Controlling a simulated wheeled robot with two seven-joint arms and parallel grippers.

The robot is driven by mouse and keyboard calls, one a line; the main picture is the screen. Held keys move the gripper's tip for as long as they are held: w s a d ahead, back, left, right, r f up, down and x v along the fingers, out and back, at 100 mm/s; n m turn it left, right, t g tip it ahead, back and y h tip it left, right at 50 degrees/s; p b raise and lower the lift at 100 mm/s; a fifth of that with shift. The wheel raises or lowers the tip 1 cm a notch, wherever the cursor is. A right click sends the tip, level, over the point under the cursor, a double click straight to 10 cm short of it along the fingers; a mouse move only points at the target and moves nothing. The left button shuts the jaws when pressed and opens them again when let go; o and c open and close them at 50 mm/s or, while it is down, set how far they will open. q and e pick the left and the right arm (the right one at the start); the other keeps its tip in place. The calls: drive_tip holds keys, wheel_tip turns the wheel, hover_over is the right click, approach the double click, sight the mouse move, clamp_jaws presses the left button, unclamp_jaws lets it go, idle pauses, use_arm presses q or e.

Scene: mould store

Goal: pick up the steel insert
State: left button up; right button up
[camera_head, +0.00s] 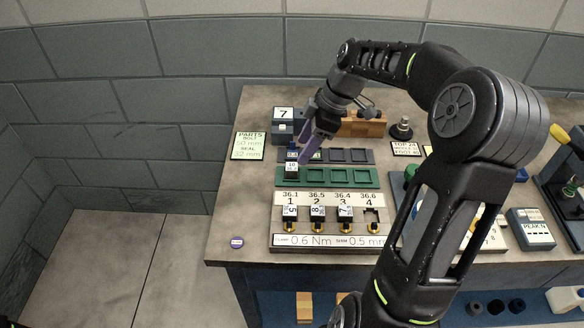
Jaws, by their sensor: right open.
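My right gripper (306,150) reaches down from the arm at the right, its purple fingers open, with the tips just above the left end of the two trays. A small dark block with a white numbered top (291,170) sits in the leftmost pocket of the green tray (342,177), just below and left of the fingertips. I cannot tell for sure whether this block is the steel insert. The blue-grey tray (364,156) behind has several pockets; its left end is partly hidden by the fingers. My left gripper is not in view.
In front is a white numbered station board (320,200) with several labelled blocks. Behind stand a blue box marked 7 (284,114), a wooden block (372,127) and a dark knobbed post (402,129). My right arm hides much of the bench's right half. The bench's left front is mostly clear.

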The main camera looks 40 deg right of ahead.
sight(293, 166)
drive_tip(key=shift+x, duration=1.35)
drive_tip(key=shift+f+p, duration=0.15)
drive_tip(key=shift+p, duration=0.2)
drive_tip(key=p+x, duration=0.1)
drive_tip(key=x, duration=0.4)
drive_tip(key=shift+d, duration=0.15)
clamp_jaws()
